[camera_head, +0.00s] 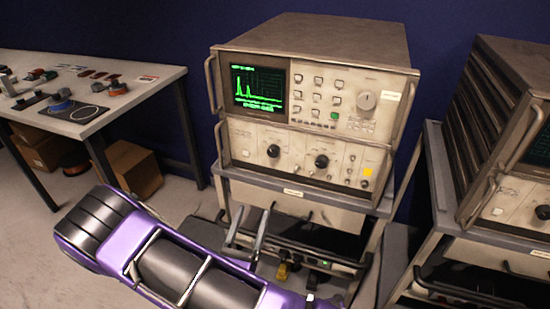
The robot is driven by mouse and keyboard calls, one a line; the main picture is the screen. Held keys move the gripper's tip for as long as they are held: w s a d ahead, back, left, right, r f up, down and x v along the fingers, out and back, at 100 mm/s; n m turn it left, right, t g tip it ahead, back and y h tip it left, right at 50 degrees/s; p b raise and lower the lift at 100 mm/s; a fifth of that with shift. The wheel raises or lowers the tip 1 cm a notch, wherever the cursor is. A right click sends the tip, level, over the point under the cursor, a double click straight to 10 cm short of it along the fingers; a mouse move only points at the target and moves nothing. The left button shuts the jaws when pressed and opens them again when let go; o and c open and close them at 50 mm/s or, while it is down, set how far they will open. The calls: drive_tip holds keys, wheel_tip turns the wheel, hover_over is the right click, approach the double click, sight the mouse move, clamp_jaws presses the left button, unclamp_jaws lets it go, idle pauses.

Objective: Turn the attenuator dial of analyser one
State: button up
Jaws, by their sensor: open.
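An analyser (310,100) with a lit green trace on its screen (258,88) stands on a cart in the middle. Its upper panel has a large pale knob (366,101) at the right. Its lower panel has two black knobs, one left (273,151) and one near the middle (321,161). The lettering is too small to tell which is the attenuator dial or whether this is analyser one. My gripper (249,228) is below the lower panel, in front of the cart. Its two grey fingers point up, apart and empty, clear of the knobs.
A second analyser (500,120) stands on another cart at the right, partly cut off. A white bench (110,100) with small parts is at the left, with cardboard boxes (135,168) under it. Front handles (216,85) stick out beside the panels. The space before the panels looks clear.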

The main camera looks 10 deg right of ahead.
sight(272, 154)
drive_tip(key=x, duration=1.7)
drive_tip(key=shift+r, duration=0.1)
drive_tip(key=shift+s, duration=0.1)
clamp_jaws()
